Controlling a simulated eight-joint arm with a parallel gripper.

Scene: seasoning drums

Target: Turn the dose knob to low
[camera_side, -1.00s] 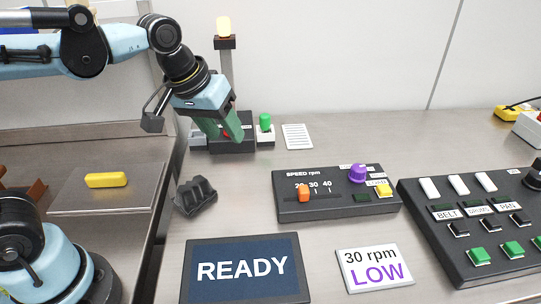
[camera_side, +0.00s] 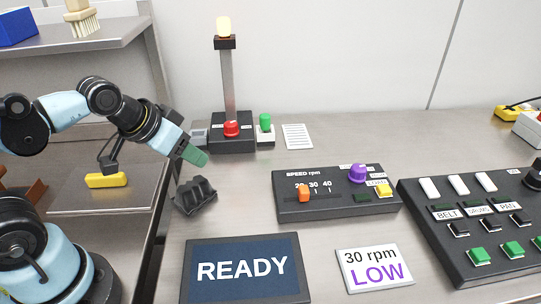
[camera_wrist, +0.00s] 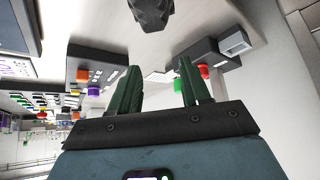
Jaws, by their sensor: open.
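The purple dose knob (camera_side: 357,173) stands at the upper right of the dark speed panel (camera_side: 330,208). An orange slider (camera_side: 304,194) sits near the left end of its 20, 30, 40 scale, and a yellow button (camera_side: 384,190) is below the knob. The knob (camera_wrist: 94,90) also shows in the wrist view. My gripper (camera_side: 196,156) has green fingers and is empty, well to the left of the panel and above the black lobed object. In the wrist view its fingers (camera_wrist: 158,90) are apart. A card (camera_side: 375,268) reads "30 rpm LOW".
A black lobed object (camera_side: 196,196) lies below my gripper. A lamp post base with a red button (camera_side: 231,129) and a green button (camera_side: 265,122) stand behind. A READY screen (camera_side: 245,268) is in front; a larger button panel (camera_side: 480,225) is at right.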

